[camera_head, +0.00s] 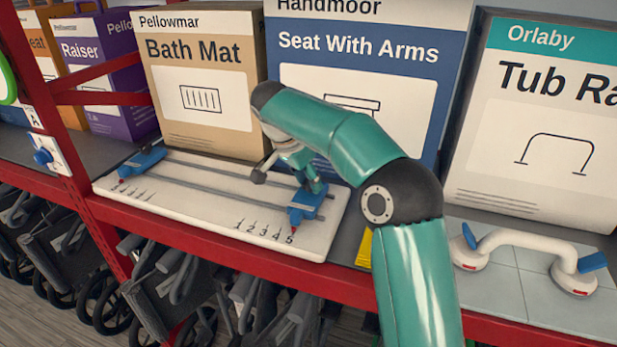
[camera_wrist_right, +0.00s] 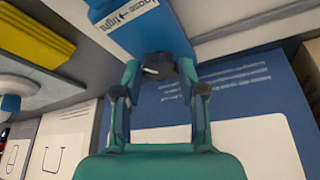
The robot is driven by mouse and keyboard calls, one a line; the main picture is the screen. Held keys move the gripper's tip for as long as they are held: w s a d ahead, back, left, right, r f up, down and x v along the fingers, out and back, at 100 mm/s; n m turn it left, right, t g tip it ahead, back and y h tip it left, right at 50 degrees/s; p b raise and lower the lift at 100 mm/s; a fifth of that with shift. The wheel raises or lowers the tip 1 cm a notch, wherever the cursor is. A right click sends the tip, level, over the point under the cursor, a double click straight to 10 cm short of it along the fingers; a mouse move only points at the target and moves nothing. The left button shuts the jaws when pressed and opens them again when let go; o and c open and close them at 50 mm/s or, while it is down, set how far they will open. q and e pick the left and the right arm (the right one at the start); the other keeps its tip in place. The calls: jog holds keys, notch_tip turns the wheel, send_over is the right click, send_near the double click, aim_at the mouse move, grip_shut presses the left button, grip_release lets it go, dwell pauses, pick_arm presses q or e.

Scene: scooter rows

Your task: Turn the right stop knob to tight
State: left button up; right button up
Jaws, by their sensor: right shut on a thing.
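The white board (camera_head: 165,200) lies on the shelf with two rails and a blue stop at each end. The right stop (camera_head: 303,208) sits at the right end, its red pointer by the 5. The left stop (camera_head: 142,163) is at the other end. My right gripper (camera_head: 312,184) is over the right stop, partly hidden by my arm. In the right wrist view its fingers (camera_wrist_right: 158,72) are shut on the dark knob (camera_wrist_right: 158,62), beside the blue stop (camera_wrist_right: 150,30) marked "loose" and "tight" with an arrow. The knob's turn is hard to tell. My left gripper is not in view.
Boxes stand behind the board: Bath Mat (camera_head: 200,90), Seat With Arms (camera_head: 410,75) and Tub Rail (camera_head: 545,130). A white grab bar with blue levers (camera_head: 525,240) lies on tiles at right. The red shelf edge (camera_head: 200,240) runs along the front, folded wheeled frames below.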

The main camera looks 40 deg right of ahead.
jog(key=o, duration=1.1)
jog(key=shift+o, duration=0.2)
jog(key=v, duration=1.2)
